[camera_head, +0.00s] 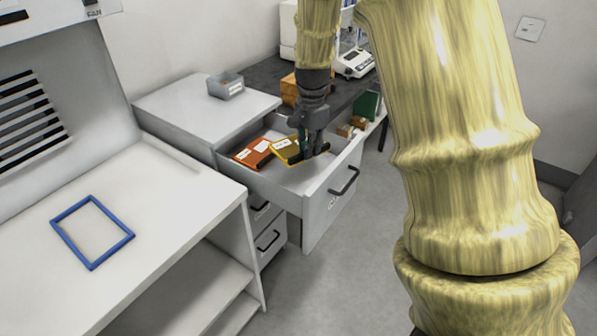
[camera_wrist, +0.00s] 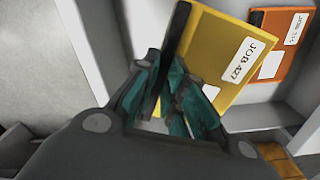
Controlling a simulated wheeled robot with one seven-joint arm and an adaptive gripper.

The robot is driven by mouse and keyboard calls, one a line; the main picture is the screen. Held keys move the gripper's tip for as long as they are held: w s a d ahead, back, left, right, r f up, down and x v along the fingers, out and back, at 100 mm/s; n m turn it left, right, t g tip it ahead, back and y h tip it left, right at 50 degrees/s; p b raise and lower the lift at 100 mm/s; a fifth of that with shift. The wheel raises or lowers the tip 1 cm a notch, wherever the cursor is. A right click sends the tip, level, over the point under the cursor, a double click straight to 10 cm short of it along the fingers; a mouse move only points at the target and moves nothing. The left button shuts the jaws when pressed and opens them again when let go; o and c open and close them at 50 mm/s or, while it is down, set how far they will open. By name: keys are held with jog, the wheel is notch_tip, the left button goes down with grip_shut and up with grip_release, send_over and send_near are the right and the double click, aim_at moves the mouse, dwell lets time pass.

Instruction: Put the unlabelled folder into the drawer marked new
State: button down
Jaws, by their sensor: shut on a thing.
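My gripper (camera_head: 311,146) is shut on a yellow folder (camera_head: 285,151) inside the open top drawer (camera_head: 318,186). In the wrist view the gripper's teal fingers (camera_wrist: 168,92) close around the dark-edged side of the yellow folder (camera_wrist: 222,62). Its white label reads like "JOB 427". An orange folder (camera_head: 253,154), also with a white label, lies beside it to the left in the drawer; it also shows in the wrist view (camera_wrist: 280,45). The mark on the drawer front is too small to read. I cannot tell whether the yellow folder touches the drawer bottom. I see no clearly unlabelled folder.
A blue frame (camera_head: 92,231) lies on the white table at left. A grey bin (camera_head: 225,86) stands on the cabinet top. Closed drawers (camera_head: 268,240) sit below.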

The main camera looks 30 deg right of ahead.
send_over(310, 183)
jog(key=f, duration=0.5)
jog(key=shift+w+d+f+p, duration=0.15)
jog(key=shift+d+f+p, duration=0.05)
jog(key=shift+f+p, duration=0.1)
jog(key=shift+a+f, duration=0.1)
jog(key=shift+f, duration=0.25)
notch_tip(310, 183, down, 3)
jog(key=shift+f, duration=0.1)
jog(key=c, duration=1.5)
grip_release()
jog(key=shift+f, duration=0.1)
